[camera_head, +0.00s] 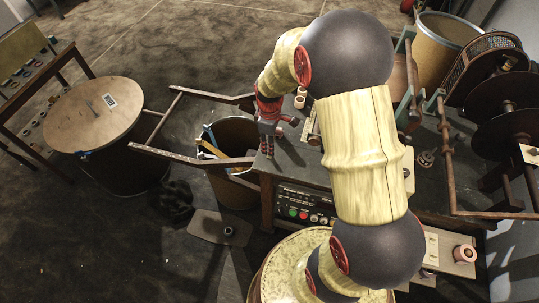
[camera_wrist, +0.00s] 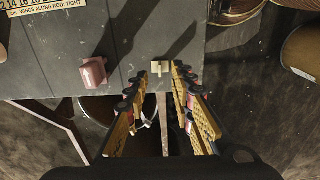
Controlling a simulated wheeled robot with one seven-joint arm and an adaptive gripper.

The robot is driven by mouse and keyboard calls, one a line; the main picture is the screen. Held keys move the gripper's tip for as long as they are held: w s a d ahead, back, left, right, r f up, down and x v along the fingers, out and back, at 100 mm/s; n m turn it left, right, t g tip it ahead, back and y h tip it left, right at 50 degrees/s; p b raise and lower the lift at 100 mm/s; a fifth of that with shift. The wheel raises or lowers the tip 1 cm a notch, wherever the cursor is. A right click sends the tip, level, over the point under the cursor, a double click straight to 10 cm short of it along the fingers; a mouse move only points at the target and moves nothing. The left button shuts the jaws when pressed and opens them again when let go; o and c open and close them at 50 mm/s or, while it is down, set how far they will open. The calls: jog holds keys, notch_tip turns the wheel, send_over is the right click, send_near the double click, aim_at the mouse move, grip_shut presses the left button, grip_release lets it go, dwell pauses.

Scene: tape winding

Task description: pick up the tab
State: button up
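A small cream tab (camera_wrist: 160,67) shows in the wrist view at the edge of the dark table, between and slightly beyond my fingertips. My gripper (camera_wrist: 158,77) is open, with one yellow-and-black finger on each side of the tab's line and a gap between them. I cannot tell whether either finger touches the tab. A narrow brownish strip (camera_wrist: 163,122) runs below the tab between the fingers. In the head view my gripper (camera_head: 268,143) points down at the left end of the table, and the tab cannot be made out there.
A reddish block (camera_wrist: 94,72) sits on the table (camera_wrist: 120,35) left of my gripper. In the head view, a bin (camera_head: 233,190) stands just left of the table, and a round wooden-topped drum (camera_head: 75,118) is farther left. Discs on a spindle (camera_head: 507,135) stand at right.

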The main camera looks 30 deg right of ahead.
notch_tip(320, 180, down, 4)
jog(key=shift+r+b, duration=0.1)
jog(key=shift+b, duration=0.4)
jog(key=c, duration=0.3)
grip_shut()
